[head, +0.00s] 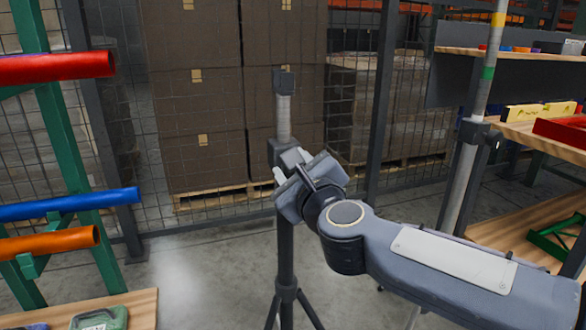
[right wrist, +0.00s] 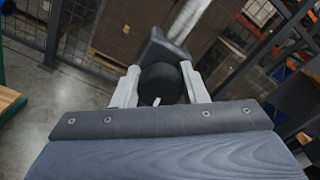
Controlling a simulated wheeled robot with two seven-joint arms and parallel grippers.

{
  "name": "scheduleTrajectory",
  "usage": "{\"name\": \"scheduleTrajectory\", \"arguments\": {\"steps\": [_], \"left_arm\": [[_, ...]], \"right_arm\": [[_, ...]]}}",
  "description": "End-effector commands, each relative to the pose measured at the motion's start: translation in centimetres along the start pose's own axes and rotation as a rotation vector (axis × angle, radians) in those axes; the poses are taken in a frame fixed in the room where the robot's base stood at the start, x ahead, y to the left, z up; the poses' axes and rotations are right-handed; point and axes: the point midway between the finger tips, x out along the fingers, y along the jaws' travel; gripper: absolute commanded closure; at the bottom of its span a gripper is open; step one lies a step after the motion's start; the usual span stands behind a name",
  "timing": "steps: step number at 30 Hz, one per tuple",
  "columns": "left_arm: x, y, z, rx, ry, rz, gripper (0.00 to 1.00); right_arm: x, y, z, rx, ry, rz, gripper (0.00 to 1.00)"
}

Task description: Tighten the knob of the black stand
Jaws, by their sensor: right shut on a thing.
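The black stand (head: 286,245) stands upright in the middle of the head view, with a grey pole (head: 284,118) rising from its dark collar. My right gripper (head: 290,163) is at the collar from the right. In the right wrist view the round black knob (right wrist: 158,86) with a small white mark lies between the two pale fingers, which are shut on it. In the head view the knob is mostly hidden by the gripper. The stand and pole look tilted in the right wrist view. My left gripper is not in view.
A second pole stand (head: 463,172) with coloured bands is at the right, beside wooden shelves (head: 545,137). A green rack with red (head: 60,67), blue (head: 70,205) and orange (head: 50,243) tubes is at the left. A mesh fence and stacked brown boxes (head: 200,115) stand behind.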

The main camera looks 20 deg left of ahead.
Motion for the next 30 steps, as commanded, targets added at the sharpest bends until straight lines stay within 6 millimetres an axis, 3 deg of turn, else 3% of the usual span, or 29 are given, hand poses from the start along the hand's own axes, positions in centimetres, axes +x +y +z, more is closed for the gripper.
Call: {"name": "scheduleTrajectory", "arguments": {"steps": [21, 22, 26, 30], "left_arm": [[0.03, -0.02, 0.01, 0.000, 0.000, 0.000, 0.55], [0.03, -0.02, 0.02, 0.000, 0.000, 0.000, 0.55], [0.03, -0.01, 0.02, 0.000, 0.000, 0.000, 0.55], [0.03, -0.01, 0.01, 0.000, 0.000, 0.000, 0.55]], "right_arm": [[0.03, 0.03, -0.16, 0.073, 0.003, 0.001, 0.84], [0.03, 0.03, -0.16, 0.073, 0.003, 0.001, 0.57], [0.02, 0.02, -0.13, 0.073, 0.002, 0.001, 0.40], [0.02, 0.01, -0.08, 0.072, 0.001, 0.000, 0.39]]}}
